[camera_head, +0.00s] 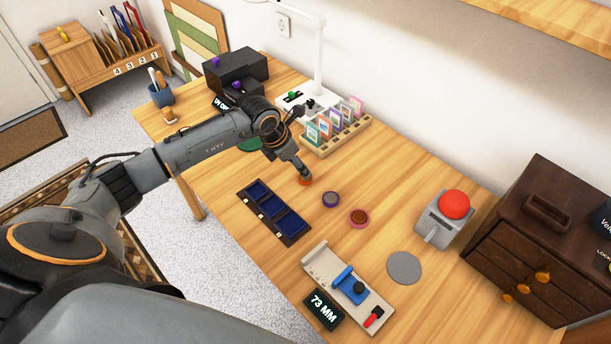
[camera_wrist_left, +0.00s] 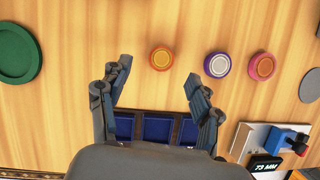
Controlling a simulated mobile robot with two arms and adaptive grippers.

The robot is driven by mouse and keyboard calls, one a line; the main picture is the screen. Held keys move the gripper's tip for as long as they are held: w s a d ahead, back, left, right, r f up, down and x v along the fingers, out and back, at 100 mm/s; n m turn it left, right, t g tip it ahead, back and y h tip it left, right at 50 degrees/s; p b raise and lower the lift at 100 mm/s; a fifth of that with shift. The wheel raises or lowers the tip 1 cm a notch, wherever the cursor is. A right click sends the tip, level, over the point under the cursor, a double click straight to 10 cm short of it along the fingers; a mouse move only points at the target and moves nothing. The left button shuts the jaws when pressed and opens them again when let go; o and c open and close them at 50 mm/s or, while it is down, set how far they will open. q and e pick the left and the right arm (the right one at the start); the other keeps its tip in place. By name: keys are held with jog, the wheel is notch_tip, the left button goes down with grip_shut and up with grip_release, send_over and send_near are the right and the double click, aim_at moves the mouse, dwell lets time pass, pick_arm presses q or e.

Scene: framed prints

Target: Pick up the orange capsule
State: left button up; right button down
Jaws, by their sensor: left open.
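The orange capsule (camera_head: 305,182) is a small round disc lying on the wooden table. In the head view my left gripper (camera_head: 300,171) hangs over it, pointing down, and hides part of it. I cannot tell the exact height above the table. My right gripper is in neither view.
A purple capsule (camera_head: 331,199) and a reddish-brown capsule (camera_head: 359,218) lie to the right. A dark blue three-compartment tray (camera_head: 289,231) lies nearer me. A card rack (camera_head: 337,137) stands behind. A measuring device (camera_head: 344,284) and a red button box (camera_head: 444,218) stand further right.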

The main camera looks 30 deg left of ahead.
pick_arm(q)
jog(key=shift+p+x, duration=0.6)
jog(key=shift+x, duration=1.8)
jog(key=shift+s+d+f, duration=0.1)
jog(key=shift+d+f, duration=0.15)
jog(key=shift+f, duration=0.2)
jog(key=c, duration=1.2)
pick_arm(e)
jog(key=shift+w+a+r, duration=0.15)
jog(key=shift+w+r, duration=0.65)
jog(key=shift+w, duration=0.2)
